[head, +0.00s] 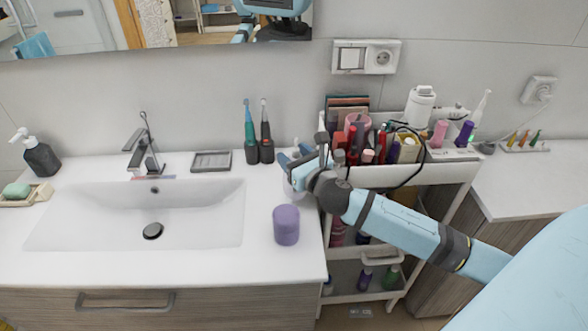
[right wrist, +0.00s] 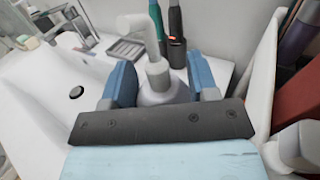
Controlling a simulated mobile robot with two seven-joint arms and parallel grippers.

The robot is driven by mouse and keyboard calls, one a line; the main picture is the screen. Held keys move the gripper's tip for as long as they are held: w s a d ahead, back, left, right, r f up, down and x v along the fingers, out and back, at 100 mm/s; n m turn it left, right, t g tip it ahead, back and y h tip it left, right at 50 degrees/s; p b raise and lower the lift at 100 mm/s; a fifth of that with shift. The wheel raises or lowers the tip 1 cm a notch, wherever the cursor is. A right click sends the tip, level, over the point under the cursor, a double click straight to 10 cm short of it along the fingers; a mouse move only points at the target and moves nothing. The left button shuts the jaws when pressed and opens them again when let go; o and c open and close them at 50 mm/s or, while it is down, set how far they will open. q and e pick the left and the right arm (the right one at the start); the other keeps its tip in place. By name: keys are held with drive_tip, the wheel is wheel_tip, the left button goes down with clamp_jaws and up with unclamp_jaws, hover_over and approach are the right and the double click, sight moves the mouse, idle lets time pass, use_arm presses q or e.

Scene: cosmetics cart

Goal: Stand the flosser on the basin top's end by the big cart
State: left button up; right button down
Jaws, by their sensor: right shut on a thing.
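The flosser, a white thing with a bent top and a wider pale body, shows in the right wrist view (right wrist: 158,72) between my gripper's blue fingers. My right gripper (head: 293,163) is shut on it, over the right end of the basin top (head: 262,262), beside the big cart (head: 462,165). In the head view only a white lower part of the flosser (head: 292,189) shows below the fingers; the gripper hides the rest. I cannot tell whether its base touches the basin top. My left gripper is not in view.
A purple cylinder (head: 286,225) stands just in front of the gripper. Two toothbrushes in dark holders (head: 266,150) and a grey soap dish (head: 211,161) stand behind and to the left. The cart top is crowded with bottles. The sink (head: 140,215) lies left.

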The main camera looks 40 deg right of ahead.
drive_tip(key=shift+f+b, duration=0.35)
drive_tip(key=shift+f, duration=1.5)
drive_tip(key=shift+f, duration=0.2)
drive_tip(key=shift+c, duration=1.9)
unclamp_jaws()
drive_tip(key=shift+r, duration=0.15)
